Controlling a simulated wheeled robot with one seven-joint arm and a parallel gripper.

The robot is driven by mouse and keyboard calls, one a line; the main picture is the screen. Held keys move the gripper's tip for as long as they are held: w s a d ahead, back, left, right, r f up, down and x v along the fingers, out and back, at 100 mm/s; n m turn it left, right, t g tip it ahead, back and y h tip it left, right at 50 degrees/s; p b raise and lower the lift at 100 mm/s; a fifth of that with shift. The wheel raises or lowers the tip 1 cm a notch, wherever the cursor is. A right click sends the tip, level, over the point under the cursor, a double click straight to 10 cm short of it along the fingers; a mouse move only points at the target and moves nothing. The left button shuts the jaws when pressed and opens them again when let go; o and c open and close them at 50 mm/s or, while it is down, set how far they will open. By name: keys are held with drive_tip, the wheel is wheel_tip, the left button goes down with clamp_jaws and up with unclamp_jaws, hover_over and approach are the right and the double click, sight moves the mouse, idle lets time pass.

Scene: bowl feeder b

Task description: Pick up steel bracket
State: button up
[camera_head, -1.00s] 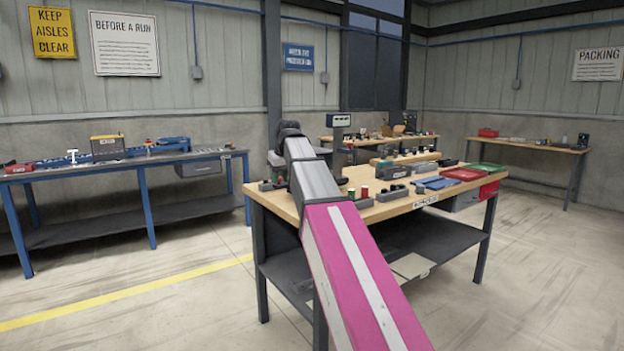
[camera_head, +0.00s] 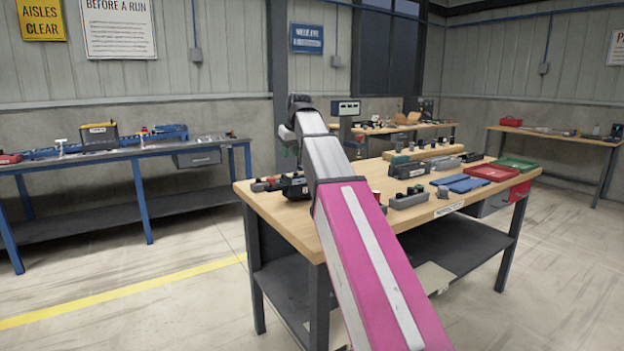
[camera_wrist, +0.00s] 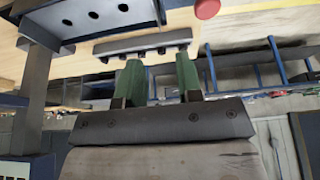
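My gripper (camera_wrist: 160,78) shows in the wrist view with two green fingers apart and nothing visible between them, so it is open. In the head view, my arm reaches over the left part of the wooden workbench (camera_head: 278,213) and hides what lies behind it. In the wrist view, a grey bar with dark knobs (camera_wrist: 143,42) lies just beyond the fingertips. A grey piece with dark round holes (camera_wrist: 95,17) is at the upper left. I cannot tell whether either is the steel bracket, and I cannot pick it out in the head view.
A red round knob (camera_wrist: 207,9) is near the top of the wrist view. The workbench holds grey blocks (camera_head: 408,199), blue plates (camera_head: 458,183), a red tray (camera_head: 490,173) and a green tray (camera_head: 517,163). A blue-legged bench (camera_head: 147,204) stands left, with open floor between.

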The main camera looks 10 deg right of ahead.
drive_tip(key=shift+s+d+x, duration=0.1)
drive_tip(key=shift+x, duration=1.5)
drive_tip(key=shift+s+d+x, duration=0.1)
drive_tip(key=shift+x, duration=1.5)
drive_tip(key=shift+s+d+x, duration=0.1)
drive_tip(key=shift+d+x, duration=0.05)
drive_tip(key=shift+x, duration=1.45)
drive_tip(key=shift+f, duration=0.1)
clamp_jaws()
